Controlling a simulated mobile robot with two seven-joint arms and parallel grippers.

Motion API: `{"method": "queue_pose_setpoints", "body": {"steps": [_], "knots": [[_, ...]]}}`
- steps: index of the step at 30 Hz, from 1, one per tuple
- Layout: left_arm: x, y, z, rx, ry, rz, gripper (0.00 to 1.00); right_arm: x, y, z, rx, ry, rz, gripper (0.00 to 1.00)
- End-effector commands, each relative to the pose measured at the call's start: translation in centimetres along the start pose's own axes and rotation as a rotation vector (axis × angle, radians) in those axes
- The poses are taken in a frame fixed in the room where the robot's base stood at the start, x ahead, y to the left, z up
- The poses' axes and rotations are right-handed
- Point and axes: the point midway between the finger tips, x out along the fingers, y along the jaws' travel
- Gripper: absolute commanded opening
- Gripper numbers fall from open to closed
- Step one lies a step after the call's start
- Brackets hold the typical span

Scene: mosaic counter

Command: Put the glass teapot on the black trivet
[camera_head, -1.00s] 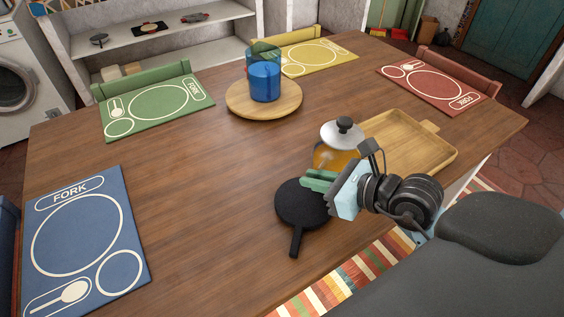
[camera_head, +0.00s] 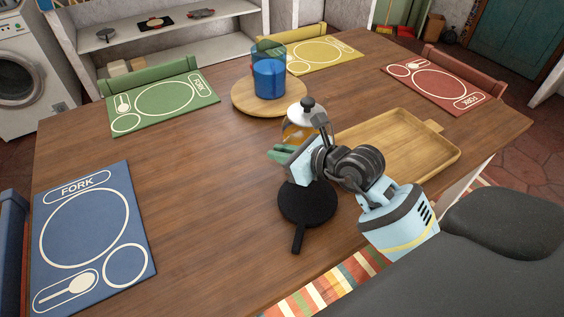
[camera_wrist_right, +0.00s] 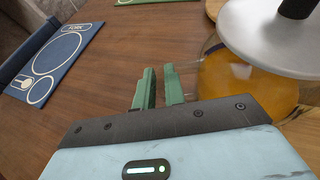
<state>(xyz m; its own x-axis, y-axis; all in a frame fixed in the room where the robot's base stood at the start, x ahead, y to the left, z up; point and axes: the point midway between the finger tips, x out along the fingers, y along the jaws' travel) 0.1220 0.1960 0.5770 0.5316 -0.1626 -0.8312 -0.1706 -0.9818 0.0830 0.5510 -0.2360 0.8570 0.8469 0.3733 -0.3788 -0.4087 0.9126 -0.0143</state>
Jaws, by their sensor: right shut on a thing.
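The glass teapot (camera_head: 296,133) has amber liquid and a pale lid with a black knob. It is beyond my right gripper (camera_head: 281,153), which partly hides it in the head view. In the wrist view the teapot (camera_wrist_right: 245,85) is right beside the green fingers (camera_wrist_right: 160,80). The right gripper is shut on the teapot; the clear part between its fingers is hard to make out. The black trivet (camera_head: 307,207) lies flat on the table, round with a handle pointing to the front. The teapot appears past the trivet's far edge; its base is hidden. My left gripper is not in view.
A wooden tray (camera_head: 437,155) lies right of the teapot. Blue (camera_head: 90,235), green, yellow and red placemats lie around. The table left of the trivet is clear.

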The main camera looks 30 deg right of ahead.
Motion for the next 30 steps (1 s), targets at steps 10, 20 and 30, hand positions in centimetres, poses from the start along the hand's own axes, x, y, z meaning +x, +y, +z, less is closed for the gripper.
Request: {"method": "queue_pose_setpoints", "body": {"steps": [10,20,30], "knots": [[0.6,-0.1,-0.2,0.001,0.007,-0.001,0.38,1.1,0.0,-3.0,-0.003,-0.005,-0.002,0.00],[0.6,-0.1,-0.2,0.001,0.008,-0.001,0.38,1.2,0.0,-3.3,-0.003,-0.004,-0.002,0.00],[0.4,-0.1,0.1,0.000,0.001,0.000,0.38,1.3,0.1,-3.5,0.002,0.003,0.000,0.33]]}}
